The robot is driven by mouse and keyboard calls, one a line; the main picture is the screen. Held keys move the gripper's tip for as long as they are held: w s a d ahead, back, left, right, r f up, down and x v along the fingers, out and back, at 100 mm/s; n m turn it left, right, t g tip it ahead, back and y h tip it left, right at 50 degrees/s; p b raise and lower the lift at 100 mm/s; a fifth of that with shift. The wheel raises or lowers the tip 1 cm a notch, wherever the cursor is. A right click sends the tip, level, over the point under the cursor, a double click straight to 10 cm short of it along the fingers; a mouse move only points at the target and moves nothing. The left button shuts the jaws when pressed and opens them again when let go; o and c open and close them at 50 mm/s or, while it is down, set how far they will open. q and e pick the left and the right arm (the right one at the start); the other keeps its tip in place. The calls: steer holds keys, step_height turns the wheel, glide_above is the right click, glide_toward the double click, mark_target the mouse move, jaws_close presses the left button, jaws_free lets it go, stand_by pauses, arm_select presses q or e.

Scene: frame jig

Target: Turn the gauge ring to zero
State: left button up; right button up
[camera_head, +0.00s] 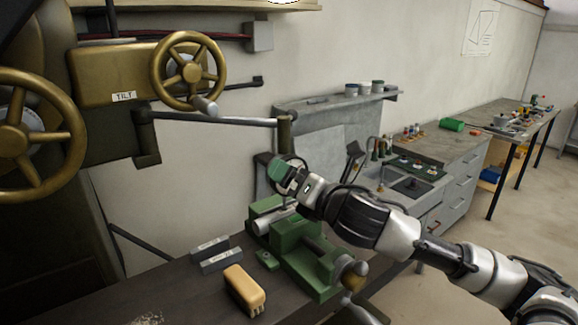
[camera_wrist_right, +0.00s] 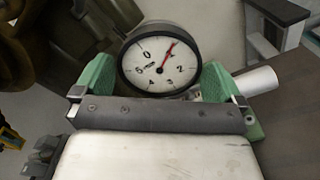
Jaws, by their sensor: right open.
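The gauge (camera_wrist_right: 143,76) shows in the right wrist view as a white dial in a dark round ring. Its red needle points to the upper right, and the printed 0 lies at the upper left, left of the needle's tip. My right gripper (camera_wrist_right: 158,76) is open, with one green finger on each side of the gauge; I cannot tell whether they touch the ring. In the head view my right gripper (camera_head: 283,171) is above the green vise and largely hides the gauge. My left gripper is not in view.
A green vise (camera_head: 290,238) stands on the dark bench (camera_head: 185,290), beside grey blocks (camera_head: 214,253) and a wooden-backed brush (camera_head: 243,287). A brass machine with handwheels (camera_head: 190,72) is at the left. A grey shelf (camera_head: 335,99) is on the wall behind.

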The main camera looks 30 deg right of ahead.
steer(key=shift+n, duration=0.9)
steer(key=shift+p, duration=0.4)
steer(key=c, duration=0.4)
